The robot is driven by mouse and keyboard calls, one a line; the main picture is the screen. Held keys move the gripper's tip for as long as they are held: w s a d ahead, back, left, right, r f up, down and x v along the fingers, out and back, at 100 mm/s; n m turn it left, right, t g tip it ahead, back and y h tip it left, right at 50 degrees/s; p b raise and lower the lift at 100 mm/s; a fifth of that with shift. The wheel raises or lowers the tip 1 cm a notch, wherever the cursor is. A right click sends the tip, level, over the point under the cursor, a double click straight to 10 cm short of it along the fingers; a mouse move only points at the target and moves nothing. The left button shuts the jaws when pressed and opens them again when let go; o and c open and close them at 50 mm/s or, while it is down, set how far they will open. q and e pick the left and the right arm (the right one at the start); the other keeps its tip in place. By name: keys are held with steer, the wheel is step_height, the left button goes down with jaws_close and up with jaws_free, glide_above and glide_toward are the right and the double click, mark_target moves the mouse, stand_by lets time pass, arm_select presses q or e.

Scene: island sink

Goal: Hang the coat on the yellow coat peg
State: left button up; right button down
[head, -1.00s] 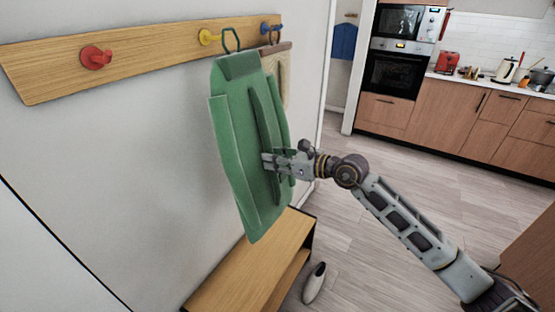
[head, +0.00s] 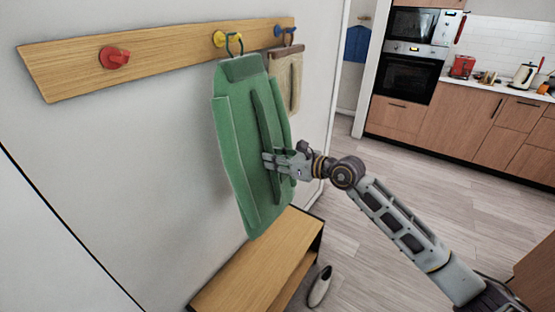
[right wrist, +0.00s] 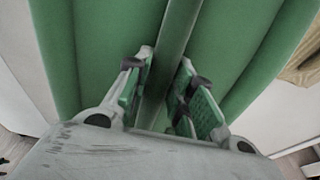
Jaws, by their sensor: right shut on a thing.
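The green coat (head: 236,130) hangs upright in front of the peg board, with a dark green loop (head: 235,45) at its top. The loop overlaps the yellow peg (head: 220,39) in the head view; I cannot tell whether it is around the peg or just in front of it. My right gripper (head: 268,161) is shut on the coat's middle ridge; the right wrist view shows the ridge (right wrist: 176,50) between the fingers (right wrist: 162,90). My left gripper is not in view.
The wooden board (head: 70,70) also bears a red peg (head: 113,58) and a blue peg (head: 279,31), where a beige item (head: 287,80) hangs. A wooden bench (head: 240,278) stands below, with a white shoe (head: 320,286) on the floor beside it.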

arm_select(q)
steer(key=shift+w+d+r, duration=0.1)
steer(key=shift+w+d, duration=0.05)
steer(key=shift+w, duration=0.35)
arm_select(e)
steer(key=shift+w+a+f, duration=0.15)
steer(key=shift+w+a, duration=0.05)
steer(key=shift+a, duration=0.05)
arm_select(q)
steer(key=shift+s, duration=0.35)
